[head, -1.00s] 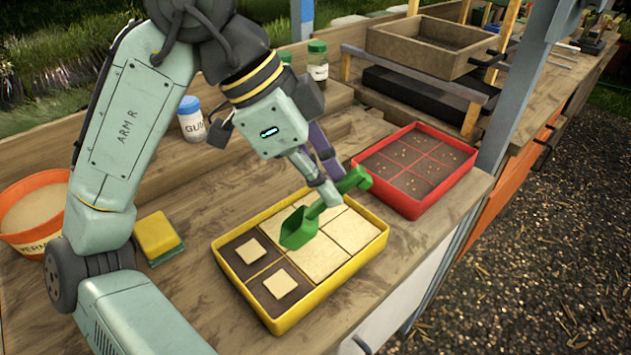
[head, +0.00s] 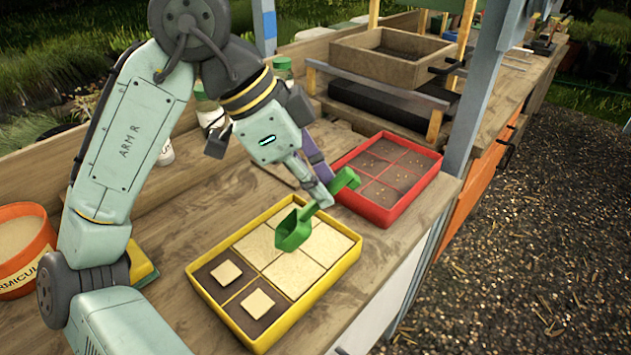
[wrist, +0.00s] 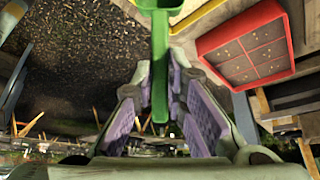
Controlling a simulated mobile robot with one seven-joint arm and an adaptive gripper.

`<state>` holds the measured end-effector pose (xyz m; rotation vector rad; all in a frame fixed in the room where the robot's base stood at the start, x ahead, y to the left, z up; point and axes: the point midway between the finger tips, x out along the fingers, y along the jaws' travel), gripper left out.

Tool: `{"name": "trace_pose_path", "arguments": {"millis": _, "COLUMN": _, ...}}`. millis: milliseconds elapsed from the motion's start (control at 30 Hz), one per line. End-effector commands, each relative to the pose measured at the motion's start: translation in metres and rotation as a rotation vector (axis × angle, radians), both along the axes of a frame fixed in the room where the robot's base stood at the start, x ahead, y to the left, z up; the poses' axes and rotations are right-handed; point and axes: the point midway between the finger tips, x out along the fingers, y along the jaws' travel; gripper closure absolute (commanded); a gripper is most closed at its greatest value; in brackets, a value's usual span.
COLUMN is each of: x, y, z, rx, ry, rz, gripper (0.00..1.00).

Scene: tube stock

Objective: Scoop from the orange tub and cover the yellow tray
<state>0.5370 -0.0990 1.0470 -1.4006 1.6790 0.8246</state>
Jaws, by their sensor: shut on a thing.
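My gripper (head: 322,186) is shut on the handle of a green scoop (head: 293,232) above the back right part of the yellow tray (head: 305,318). The scoop's bowl hangs tilted, and I see no material in it. The wrist view shows the scoop's handle (wrist: 160,62) between my fingers (wrist: 160,95). In the yellow tray, several cells are filled with pale material. Two cells at the left end show dark soil with a small pale square in the middle of each. The orange tub (head: 22,268) of pale grains stands at the far left, partly cut off by the picture edge.
A red tray (head: 385,215) of dark soil with specks stands just right of the yellow tray. It also shows in the wrist view (wrist: 245,48). Jars stand at the back, near a wooden box (head: 390,70).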

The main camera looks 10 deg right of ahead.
Motion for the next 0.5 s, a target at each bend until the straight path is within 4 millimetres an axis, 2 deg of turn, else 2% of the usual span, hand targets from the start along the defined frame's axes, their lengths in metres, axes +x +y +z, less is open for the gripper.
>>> {"name": "trace_pose_path", "arguments": {"millis": 500, "x": 0.0, "y": 0.0, "z": 0.02, "rx": 0.206, "ry": -0.039, "rz": 0.001, "gripper": 1.0}}
